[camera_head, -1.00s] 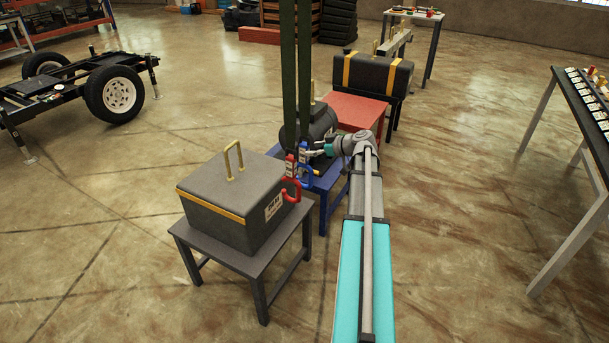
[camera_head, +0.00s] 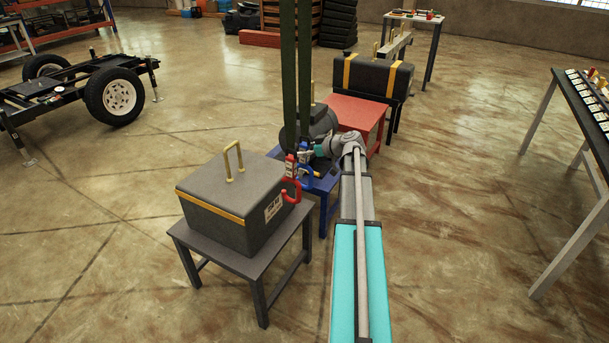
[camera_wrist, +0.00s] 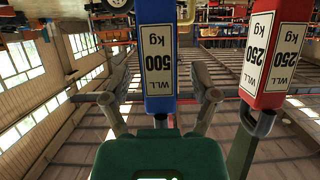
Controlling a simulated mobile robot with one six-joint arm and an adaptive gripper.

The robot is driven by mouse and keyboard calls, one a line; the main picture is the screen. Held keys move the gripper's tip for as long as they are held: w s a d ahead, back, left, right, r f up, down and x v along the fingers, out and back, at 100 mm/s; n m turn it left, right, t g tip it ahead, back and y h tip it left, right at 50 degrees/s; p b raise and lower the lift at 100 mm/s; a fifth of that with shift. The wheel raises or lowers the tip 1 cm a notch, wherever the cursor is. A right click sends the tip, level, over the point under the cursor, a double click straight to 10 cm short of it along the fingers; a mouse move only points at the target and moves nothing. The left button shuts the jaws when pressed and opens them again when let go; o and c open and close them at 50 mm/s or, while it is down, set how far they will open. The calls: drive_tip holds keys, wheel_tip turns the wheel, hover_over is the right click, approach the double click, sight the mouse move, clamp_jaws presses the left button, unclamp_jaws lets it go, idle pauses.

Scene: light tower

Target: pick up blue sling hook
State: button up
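The blue sling hook (camera_head: 303,172) hangs at the lower end of a dark green strap in the head view, just right of the red sling hook (camera_head: 291,187). In the wrist view the blue hook's block (camera_wrist: 157,85), labelled WLL 500 kg, stands between the two fingers. The red hook's block (camera_wrist: 268,98), labelled WLL 250 kg, is to the right, outside the fingers. My gripper (camera_wrist: 160,88) is open, with a visible gap on each side of the blue block. In the head view my gripper (camera_head: 312,152) is small and partly hidden by the hooks.
A grey box (camera_head: 235,200) with a brass handle sits on a grey table close to the hooks' left. A dark rounded load (camera_head: 322,122) on a blue table (camera_head: 325,184) is right behind them. A red table (camera_head: 352,112) stands beyond.

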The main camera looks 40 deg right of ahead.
sight(310, 141)
clamp_jaws()
drive_tip(key=shift+r, duration=0.25)
idle(0.3)
wheel_tip(310, 141, up, 3)
drive_tip(key=p, duration=0.3)
drive_tip(key=shift+f, duration=0.2)
drive_tip(key=s+a+r+p, duration=0.3)
drive_tip(key=s+r+p, duration=0.7)
drive_tip(key=s, duration=0.3)
drive_tip(key=shift+s+a, duration=0.25)
drive_tip(key=shift+s, duration=0.15)
idle(0.5)
